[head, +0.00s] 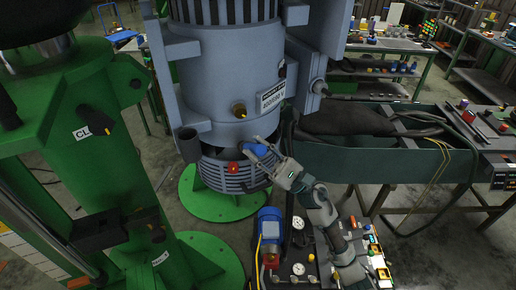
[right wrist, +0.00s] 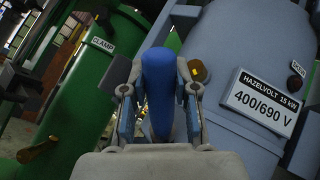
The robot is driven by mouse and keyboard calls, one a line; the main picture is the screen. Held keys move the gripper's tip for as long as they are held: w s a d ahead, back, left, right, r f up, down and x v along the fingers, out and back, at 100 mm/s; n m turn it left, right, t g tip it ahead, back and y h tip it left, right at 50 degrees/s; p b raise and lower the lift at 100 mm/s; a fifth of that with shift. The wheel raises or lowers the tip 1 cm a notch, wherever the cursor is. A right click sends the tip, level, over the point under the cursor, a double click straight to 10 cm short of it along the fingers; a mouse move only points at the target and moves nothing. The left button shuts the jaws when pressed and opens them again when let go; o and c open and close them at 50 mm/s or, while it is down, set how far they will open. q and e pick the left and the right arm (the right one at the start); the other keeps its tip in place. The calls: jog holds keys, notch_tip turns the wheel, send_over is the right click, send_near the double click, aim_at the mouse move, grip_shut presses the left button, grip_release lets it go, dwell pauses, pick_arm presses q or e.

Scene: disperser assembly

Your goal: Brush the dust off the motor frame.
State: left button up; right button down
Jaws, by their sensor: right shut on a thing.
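The motor frame (head: 222,92) is a large blue-grey upright cylinder in the middle of the head view, with vertical fins at its top. In the right wrist view, the motor frame (right wrist: 235,55) fills the right side, with a rating plate (right wrist: 262,103). My right gripper (head: 264,156) is at the lower right front of the motor, by the gap above its slatted lower ring. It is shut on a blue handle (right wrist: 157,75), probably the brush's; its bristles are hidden. The blue piece also shows in the head view (head: 254,149). I cannot make out dust. My left gripper is not in view.
A green clamp stand (head: 75,140) rises at the left. A small blue pump (head: 270,228) with gauges stands below my right arm. A dark green bench (head: 350,165) runs to the right. A brass fitting (head: 239,110) juts from the motor's front.

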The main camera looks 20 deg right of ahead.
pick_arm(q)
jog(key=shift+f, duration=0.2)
pick_arm(e)
jog(key=s+d, duration=0.1)
jog(key=s, duration=0.5)
jog(key=shift+d, duration=0.15)
jog(key=shift+w, duration=0.1)
pick_arm(q)
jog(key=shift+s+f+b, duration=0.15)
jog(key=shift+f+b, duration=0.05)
jog(key=shift+b, duration=0.2)
pick_arm(e)
jog(key=s, duration=0.3)
jog(key=shift+d, duration=0.3)
jog(key=shift+w, duration=0.1)
